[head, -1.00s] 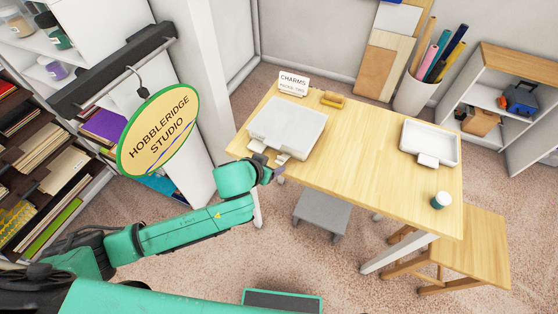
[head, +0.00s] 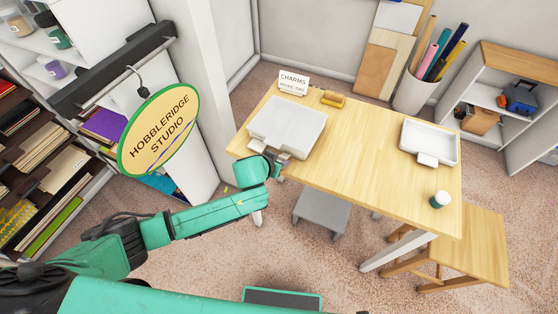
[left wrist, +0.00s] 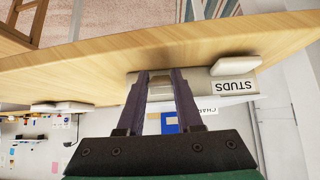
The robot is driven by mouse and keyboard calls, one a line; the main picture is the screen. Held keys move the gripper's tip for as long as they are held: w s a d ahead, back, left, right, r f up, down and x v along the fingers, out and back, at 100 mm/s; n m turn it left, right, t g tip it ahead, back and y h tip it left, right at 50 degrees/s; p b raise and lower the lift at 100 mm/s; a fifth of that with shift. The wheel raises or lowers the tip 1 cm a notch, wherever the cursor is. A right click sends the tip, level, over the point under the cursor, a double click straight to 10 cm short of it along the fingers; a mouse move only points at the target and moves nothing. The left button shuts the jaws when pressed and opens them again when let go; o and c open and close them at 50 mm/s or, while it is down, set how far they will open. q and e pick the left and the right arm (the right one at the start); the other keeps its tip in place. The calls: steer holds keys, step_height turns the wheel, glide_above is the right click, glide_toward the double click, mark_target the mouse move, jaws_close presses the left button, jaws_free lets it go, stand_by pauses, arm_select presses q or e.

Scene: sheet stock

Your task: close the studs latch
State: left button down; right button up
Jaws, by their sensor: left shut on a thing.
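A white flat case (head: 288,122) lies on the wooden table's left end, with its lid looking down flat. In the left wrist view, a STUDS label (left wrist: 234,86) shows on the case's front, beside a white block. My left gripper (head: 276,172) is at the case's front edge. It also shows in the left wrist view (left wrist: 161,74), its two dark fingers shut on a small pale piece (left wrist: 160,79) at the case front, which looks like the studs latch. The fingers hide part of it. My right gripper is not in view.
A second white tray (head: 430,137) stands at the table's right, with a small jar (head: 439,199) nearer the front. The table's middle (head: 360,145) is clear. A grey stool (head: 322,212) stands below.

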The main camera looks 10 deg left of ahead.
arm_select(q)
steer(key=r+p, duration=0.1)
steer(key=r+g+p, duration=0.1)
steer(key=p, duration=0.1)
steer(key=shift+w+d, duration=0.1)
steer(key=shift+w, duration=0.1)
steer(key=shift+w+d+f+g+y, duration=0.1)
steer(key=shift+w+f+g+y, duration=0.15)
steer(key=shift+g+y, duration=0.25)
steer(key=shift+w+g, duration=0.15)
steer(key=shift+g, duration=0.85)
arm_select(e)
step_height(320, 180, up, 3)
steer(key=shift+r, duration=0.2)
arm_select(q)
steer(key=c, duration=0.6)
jaws_free()
steer(key=shift+o, duration=0.2)
steer(key=shift+r, duration=0.15)
steer(key=b+v, duration=0.2)
steer(key=v, duration=1.2)
steer(key=shift+s+d+r, duration=0.2)
steer(key=shift+d, duration=0.05)
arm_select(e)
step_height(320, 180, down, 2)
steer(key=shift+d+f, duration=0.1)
